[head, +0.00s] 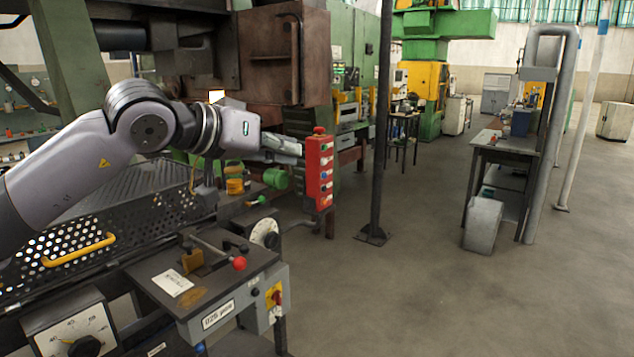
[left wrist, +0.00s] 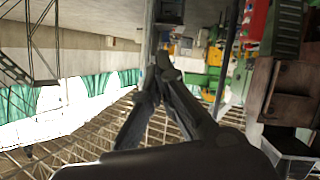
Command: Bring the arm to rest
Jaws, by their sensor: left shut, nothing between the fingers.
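My left arm comes in from the left in the head view, bent at the elbow. Its gripper (head: 284,146) is held out to the right, above the machine bench and beside the red push-button box. The fingers are shut with nothing between them. In the left wrist view the gripper (left wrist: 163,62) shows its fingers together, pointing up in the picture, with roof beams and windows behind. The right gripper is not in view.
The red button box (head: 320,172) hangs close to my left gripper. Below are a control panel with a red knob (head: 239,263) and a perforated guard with a yellow handle (head: 78,250). A dark post (head: 380,130) stands right of the box. Open floor (head: 420,270) lies beyond.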

